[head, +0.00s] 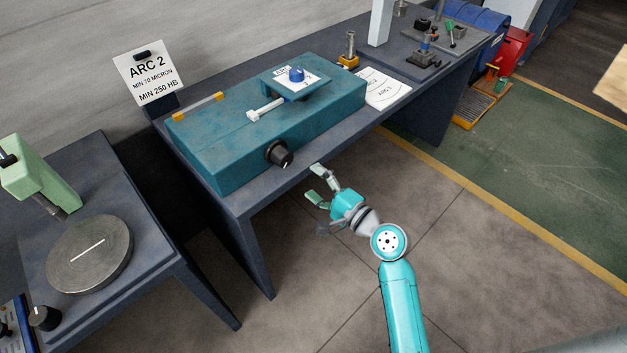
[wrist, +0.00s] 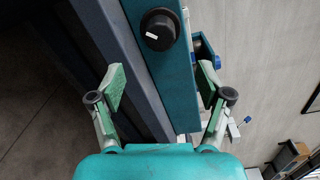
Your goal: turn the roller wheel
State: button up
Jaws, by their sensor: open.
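A teal box-shaped machine (head: 220,145) sits on a dark bench. A black round knob with a white mark (head: 279,154) sticks out of its front face; it is the only wheel-like part I see on this machine. The knob also shows near the top of the wrist view (wrist: 160,29), ahead of the fingertips and roughly midway between them. My gripper (head: 315,184) is open and empty, in front of the bench edge and to the right of the knob in the head view. In the wrist view its green-padded fingers (wrist: 160,82) are spread wide, apart from the knob.
The bench front edge (head: 290,190) lies close to my gripper. A blue knob (head: 297,74) and a white-ended lever (head: 265,109) are on the machine's top. A lower table with a round metal disc (head: 90,256) stands at left. The floor in front is clear.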

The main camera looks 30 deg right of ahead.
aim_at(287, 162)
jog(key=w+a+n, duration=0.1)
jog(key=w+n, duration=0.3)
jog(key=n, duration=0.3)
jog(key=w+a+n, duration=0.1)
jog(key=w+n, duration=0.3)
jog(key=n, duration=0.3)
jog(key=w+a+n, duration=0.1)
jog(key=w+n, duration=0.2)
jog(key=n, duration=0.3)
jog(key=shift+w+a+f+n+t, duration=0.3)
jog(key=shift+w+a+f+n, duration=0.05)
jog(key=shift+w+a+n, duration=0.05)
jog(key=c, duration=1.2)
